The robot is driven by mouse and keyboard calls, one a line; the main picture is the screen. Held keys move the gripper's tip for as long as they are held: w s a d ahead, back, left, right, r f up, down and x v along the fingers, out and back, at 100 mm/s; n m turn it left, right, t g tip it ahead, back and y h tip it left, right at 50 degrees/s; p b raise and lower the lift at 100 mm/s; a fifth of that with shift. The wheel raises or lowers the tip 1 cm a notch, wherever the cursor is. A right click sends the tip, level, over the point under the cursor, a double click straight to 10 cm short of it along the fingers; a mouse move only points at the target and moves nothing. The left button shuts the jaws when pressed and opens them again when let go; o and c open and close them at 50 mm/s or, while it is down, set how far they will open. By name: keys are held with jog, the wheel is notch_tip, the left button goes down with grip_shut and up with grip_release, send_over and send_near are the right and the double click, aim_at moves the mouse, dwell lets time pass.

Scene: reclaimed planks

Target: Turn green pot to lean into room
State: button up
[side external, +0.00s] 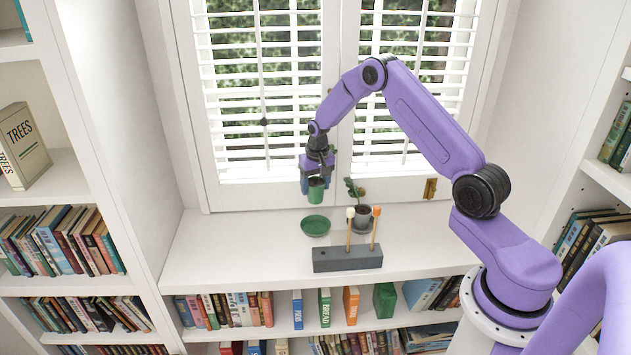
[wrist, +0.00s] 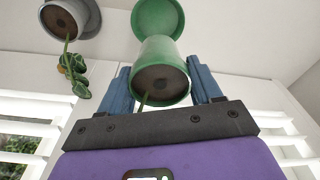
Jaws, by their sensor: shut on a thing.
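The green pot (side external: 316,193) is held in the air above the windowsill shelf. My gripper (side external: 316,179) is shut on it from above, with blue fingers on either side. In the wrist view the green pot (wrist: 161,52) sits between the fingers of my gripper (wrist: 162,80), its soil facing the camera. A thin stem rises from the soil toward my gripper; the rest of the plant is hidden, so I cannot tell which way it leans. A green saucer (side external: 315,227) lies empty on the shelf below the pot, apart from it. The saucer also shows in the wrist view (wrist: 158,14).
A grey pot (side external: 363,213) with a leaning plant (side external: 352,189) stands on a saucer to the right. A grey block (side external: 333,261) with two upright round-topped sticks is in front. Window blinds (side external: 265,90) are close behind. The shelf's left part is clear.

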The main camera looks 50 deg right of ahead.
notch_tip(320, 180, down, 8)
jog(key=m, duration=0.3)
jog(key=shift+f, duration=1.45)
jog(key=o, duration=1.5)
jog(key=shift+s, duration=0.1)
